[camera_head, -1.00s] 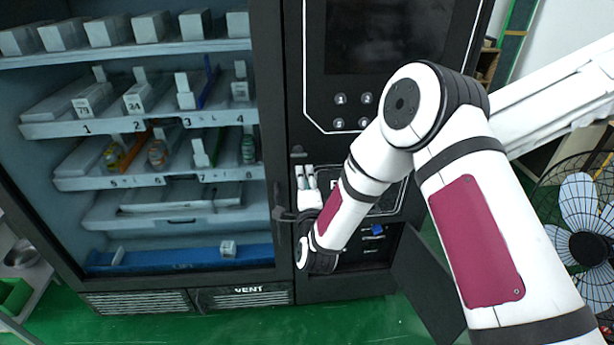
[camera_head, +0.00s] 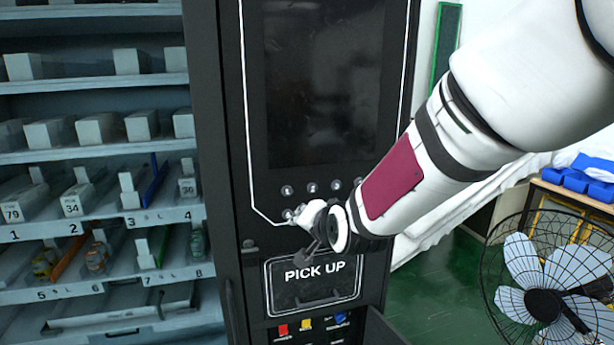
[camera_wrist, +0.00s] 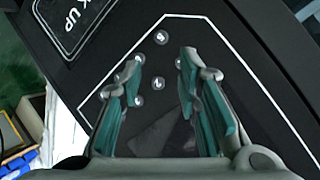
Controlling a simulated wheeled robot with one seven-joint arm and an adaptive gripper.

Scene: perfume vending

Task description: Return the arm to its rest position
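My arm reaches in from the upper right in the head view. My gripper (camera_head: 312,246) is small and partly hidden by my wrist there, in front of the vending machine's black panel (camera_head: 232,110), between the number buttons and the PICK UP flap (camera_head: 315,283). In the wrist view my gripper (camera_wrist: 160,66) has its two teal-padded fingers apart, with nothing between them. Behind the fingers are the panel's round number buttons (camera_wrist: 161,37) and white border line. I cannot tell the exact gap between fingers and panel.
The machine's glass-fronted shelves (camera_head: 100,218) hold several boxes and bottles at left. A dark panel (camera_head: 385,328) stands open below the flap. Green floor (camera_head: 455,262) shows between machine and fan.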

